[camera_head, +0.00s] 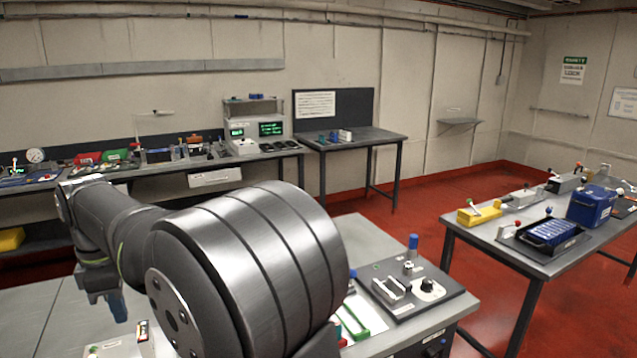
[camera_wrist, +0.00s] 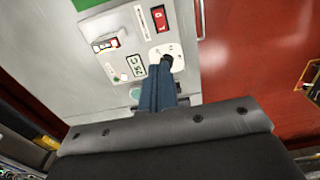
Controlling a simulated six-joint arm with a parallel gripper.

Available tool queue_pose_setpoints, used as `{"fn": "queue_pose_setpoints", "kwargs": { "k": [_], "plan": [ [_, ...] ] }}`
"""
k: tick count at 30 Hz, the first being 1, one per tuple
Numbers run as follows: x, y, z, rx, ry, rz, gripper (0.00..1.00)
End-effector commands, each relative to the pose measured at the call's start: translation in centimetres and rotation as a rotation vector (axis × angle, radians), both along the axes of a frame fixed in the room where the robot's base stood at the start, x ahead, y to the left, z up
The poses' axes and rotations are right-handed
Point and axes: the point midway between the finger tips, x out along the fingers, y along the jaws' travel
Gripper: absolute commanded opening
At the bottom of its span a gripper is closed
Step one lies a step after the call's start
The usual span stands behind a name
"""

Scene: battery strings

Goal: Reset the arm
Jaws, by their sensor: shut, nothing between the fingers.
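My gripper (camera_wrist: 157,75) shows in the wrist view as two blue-grey fingers lying close together, shut with nothing between them. The fingertips point toward a pale control panel (camera_wrist: 124,20) and overlap it in the picture, beside a black knob (camera_wrist: 167,61) on a white dial. I cannot tell whether they touch the knob. In the head view, the blue end of my gripper (camera_head: 118,306) hangs low at the left, below my bent arm. My arm hides much of the near bench there.
The panel carries a red switch (camera_wrist: 159,18) and a small display (camera_wrist: 136,66). On the near bench, a dark fixture (camera_head: 452,299) with a knob stands right of my arm. A right table (camera_head: 497,243) holds a blue box (camera_head: 592,206). Red floor (camera_head: 420,215) lies open between.

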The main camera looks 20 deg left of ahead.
Motion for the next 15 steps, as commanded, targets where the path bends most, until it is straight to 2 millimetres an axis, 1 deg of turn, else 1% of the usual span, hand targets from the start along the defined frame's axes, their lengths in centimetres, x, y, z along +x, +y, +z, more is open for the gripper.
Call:
{"fn": "queue_pose_setpoints", "kwargs": {
  "k": [1, 6, 15],
  "plan": [
    [0.0, -0.1, 0.7, 0.003, -0.001, 0.000, 0.00],
    [0.1, -0.3, 2.0, 0.001, 0.000, 0.000, 0.00],
    [0.1, -0.4, 2.3, 0.000, 0.000, 0.000, 0.00]
  ]
}}
